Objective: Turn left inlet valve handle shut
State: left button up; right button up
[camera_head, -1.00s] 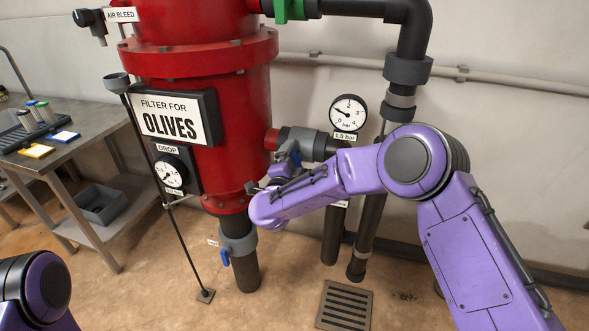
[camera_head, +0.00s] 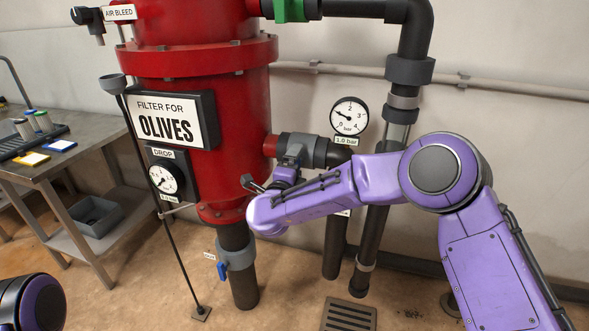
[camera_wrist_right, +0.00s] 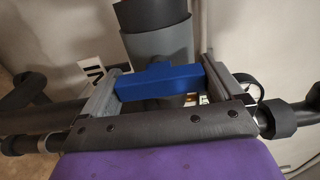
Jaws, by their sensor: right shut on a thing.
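The blue valve handle (camera_wrist_right: 165,82) shows in the right wrist view. It lies crosswise in front of a grey valve body (camera_wrist_right: 158,45). My right gripper (camera_wrist_right: 162,76) is shut on the handle, with one finger at each end of it. In the head view, my right gripper (camera_head: 284,174) is at the grey pipe fitting (camera_head: 296,148) on the right side of the red filter (camera_head: 220,110). My own forearm and wrist hide most of the fingers and handle there. My left gripper is not in view; only part of my left arm shows at the lower left.
A pressure gauge (camera_head: 349,117) and dark vertical pipes (camera_head: 374,235) stand right of the fitting. A second blue handle (camera_head: 222,271) is on the pipe below the filter. A metal table (camera_head: 70,160) stands at the left. A floor drain (camera_head: 348,315) lies in front.

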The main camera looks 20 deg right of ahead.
jog(key=o, duration=0.7)
jog(key=b+v, duration=0.1)
jog(key=v, duration=0.9)
jog(key=shift+s+a, duration=0.2)
jog(key=s+d+f+n+g+y, duration=0.2)
jog(key=s+f+n+y, duration=0.4)
jog(key=f, duration=0.6)
jog(key=s+d+f+n+g+y, duration=0.1)
jog(key=s+d+f+n+y, duration=0.15)
jog(key=f+n, duration=0.7)
jog(key=s+d+f+n+g, duration=0.1)
jog(key=s+d+f+g, duration=0.2)
jog(key=s, duration=0.6)
jog(key=s+d+f+g+h+p, duration=0.1)
jog(key=s+d+f+g, duration=0.2)
jog(key=s+f, duration=0.4)
jog(key=s+d+f+n+g+h, duration=0.1)
jog(key=s+d+f, duration=0.4)
jog(key=s, duration=0.8)
jog(key=shift+s+d+f+n+g+p, duration=0.1)
jog(key=shift+d+f+n+g+p, duration=0.25)
jog(key=shift+g, duration=0.55)
